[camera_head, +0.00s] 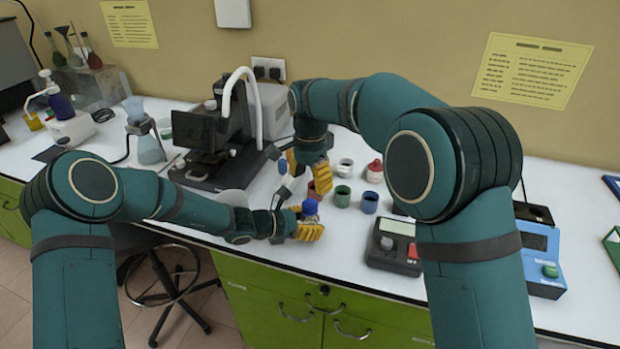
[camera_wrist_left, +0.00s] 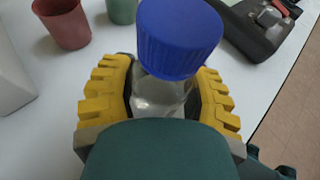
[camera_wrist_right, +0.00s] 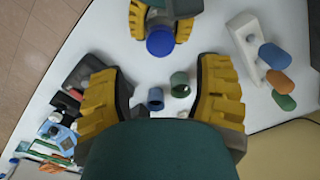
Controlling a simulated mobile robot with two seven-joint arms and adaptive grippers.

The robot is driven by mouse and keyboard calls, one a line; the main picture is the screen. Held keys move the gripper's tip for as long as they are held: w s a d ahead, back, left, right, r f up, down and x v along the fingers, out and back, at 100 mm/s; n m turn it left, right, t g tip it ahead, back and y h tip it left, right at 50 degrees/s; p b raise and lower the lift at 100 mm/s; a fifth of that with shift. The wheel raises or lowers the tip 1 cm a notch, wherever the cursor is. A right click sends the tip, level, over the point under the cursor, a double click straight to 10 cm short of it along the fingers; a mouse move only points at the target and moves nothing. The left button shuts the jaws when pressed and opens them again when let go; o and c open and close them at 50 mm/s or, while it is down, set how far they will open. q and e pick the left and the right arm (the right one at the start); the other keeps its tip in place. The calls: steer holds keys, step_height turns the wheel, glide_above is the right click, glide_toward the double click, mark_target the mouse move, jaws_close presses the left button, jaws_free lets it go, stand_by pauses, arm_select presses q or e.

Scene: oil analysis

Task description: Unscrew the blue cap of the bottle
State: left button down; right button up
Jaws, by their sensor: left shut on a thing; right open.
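The bottle stands upright in my left gripper (camera_head: 306,229), its blue cap (camera_head: 309,206) on top. In the left wrist view the yellow fingers close on both sides of the clear bottle (camera_wrist_left: 158,98), below the ribbed blue cap (camera_wrist_left: 178,40). My right gripper (camera_head: 308,176) is just behind and above the bottle, pointing down. In the right wrist view its two fingers are wide apart with nothing between them (camera_wrist_right: 160,85). The blue cap (camera_wrist_right: 160,41) shows there ahead of the open fingers, apart from them.
A green cup (camera_head: 342,197), a blue cup (camera_head: 369,203) and a reddish cup (camera_wrist_left: 62,24) stand close to the grippers. A red-capped container (camera_head: 375,170) is behind them. A grey device (camera_head: 392,248) lies to the right, a microscope-like machine (camera_head: 215,145) to the left. The table's front edge is near.

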mark_target(310, 203)
steer(key=m, duration=0.5)
steer(key=shift+m, duration=0.3)
steer(key=m, duration=0.6)
steer(key=shift+f, duration=4)
jaws_close()
